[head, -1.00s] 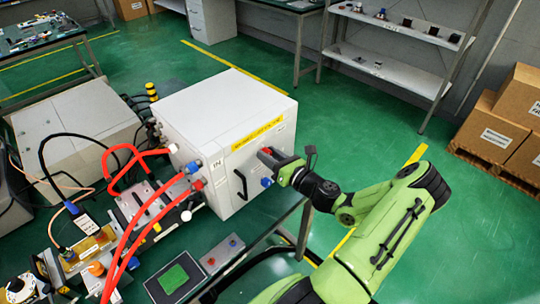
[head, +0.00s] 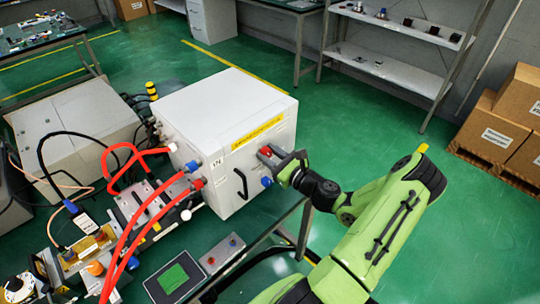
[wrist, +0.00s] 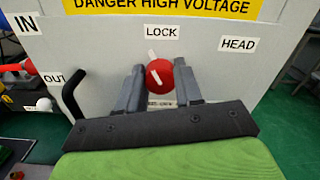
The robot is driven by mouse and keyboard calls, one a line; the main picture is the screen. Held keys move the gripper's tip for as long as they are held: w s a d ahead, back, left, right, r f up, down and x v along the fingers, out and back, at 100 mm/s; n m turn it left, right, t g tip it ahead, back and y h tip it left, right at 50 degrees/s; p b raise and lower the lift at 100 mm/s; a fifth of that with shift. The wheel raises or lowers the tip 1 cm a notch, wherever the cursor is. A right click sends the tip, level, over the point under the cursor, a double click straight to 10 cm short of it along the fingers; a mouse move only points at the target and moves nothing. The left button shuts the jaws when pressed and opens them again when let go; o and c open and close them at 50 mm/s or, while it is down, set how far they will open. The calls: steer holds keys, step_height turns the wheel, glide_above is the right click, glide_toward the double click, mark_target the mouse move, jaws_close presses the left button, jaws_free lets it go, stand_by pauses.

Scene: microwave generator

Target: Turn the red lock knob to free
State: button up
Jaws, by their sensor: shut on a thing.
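The red lock knob (wrist: 161,76) is on the front panel of the white cabinet (wrist: 225,65), just under the LOCK label (wrist: 161,31). It is round, with a white line on its face tilted from upper left to lower right. My gripper (wrist: 160,82) is shut on the knob, one dark finger on each side. A small label below the knob is mostly hidden by the gripper and unreadable. In the head view, the red knob (head: 265,151) shows at the fingertips of my gripper (head: 272,161), on the cabinet's right-hand face.
A black handle (wrist: 72,92) stands out left of the knob. A blue knob (head: 267,181) sits below the gripper. Red hoses (head: 150,222) run at the left. The green floor right of the cabinet is open.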

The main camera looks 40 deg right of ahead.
steer(key=n+b, duration=0.1)
steer(key=n, duration=0.2)
steer(key=n+b, duration=0.2)
steer(key=n, duration=0.1)
steer(key=shift+a+f+n, duration=0.1)
steer(key=shift+f+n, duration=0.1)
steer(key=shift+n, duration=0.1)
steer(key=n+b, duration=0.4)
steer(key=n, duration=0.1)
steer(key=shift+n, duration=0.4)
steer(key=o, duration=1)
steer(key=shift+o, duration=0.2)
steer(key=shift+s, duration=0.15)
steer(key=s, duration=1.5)
steer(key=shift+s+d, duration=0.2)
steer(key=shift+s, duration=0.1)
